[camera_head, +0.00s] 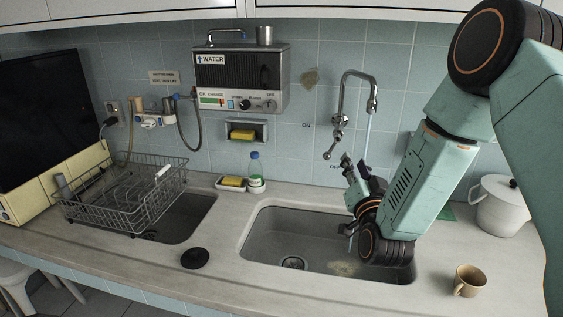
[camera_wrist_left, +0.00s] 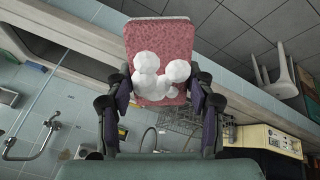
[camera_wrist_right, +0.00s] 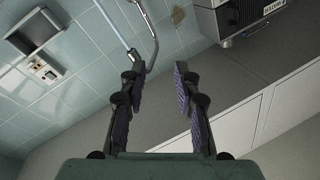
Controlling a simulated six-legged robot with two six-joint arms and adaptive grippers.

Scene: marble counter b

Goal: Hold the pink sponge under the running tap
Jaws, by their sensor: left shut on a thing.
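The pink sponge (camera_wrist_left: 160,40) shows in the left wrist view with white foam blobs on its face. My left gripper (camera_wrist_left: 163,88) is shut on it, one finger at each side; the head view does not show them. The chrome tap (camera_head: 343,112) is on the tiled wall above the right sink basin (camera_head: 275,225). Thin water (camera_head: 368,135) runs down from its spout. My right gripper (camera_head: 356,168) is below the tap, close to the stream. In the right wrist view its fingers (camera_wrist_right: 160,75) are apart with nothing between them.
A dish rack (camera_head: 125,195) stands at the left by a smaller basin. A yellow sponge and a bottle (camera_head: 255,165) are behind the basins. A mug (camera_head: 469,280) and a white pot (camera_head: 500,207) stand at the right. A black stopper (camera_head: 194,258) lies on the front counter.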

